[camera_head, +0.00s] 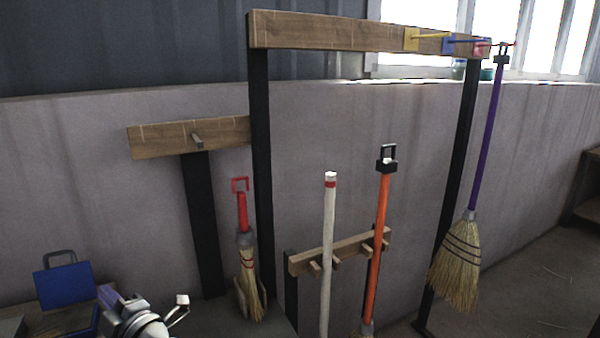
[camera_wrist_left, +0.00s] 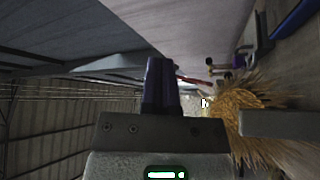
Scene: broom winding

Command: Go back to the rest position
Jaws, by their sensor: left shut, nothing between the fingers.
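My left gripper (camera_head: 108,296) is at the lower left of the head view, beside a blue box-like thing with a handle. Its dark purplish fingers also show in the left wrist view (camera_wrist_left: 161,86); they are shut together with nothing between them. My right gripper is in neither view. A purple-handled broom (camera_head: 485,140) hangs at the right end of the tall rack, straw down. A small red-handled broom (camera_head: 247,275) stands low in front of the wall, apart from the gripper. Straw (camera_wrist_left: 265,110) shows right of the fingers in the left wrist view.
The tall rack (camera_head: 330,32) has coloured pegs at its right. A pale handle (camera_head: 328,250) and an orange handle (camera_head: 378,240) stand at a low wooden holder (camera_head: 340,250). A shorter board (camera_head: 165,138) bears one peg. The blue box-like thing (camera_head: 62,284) is close to my left gripper.

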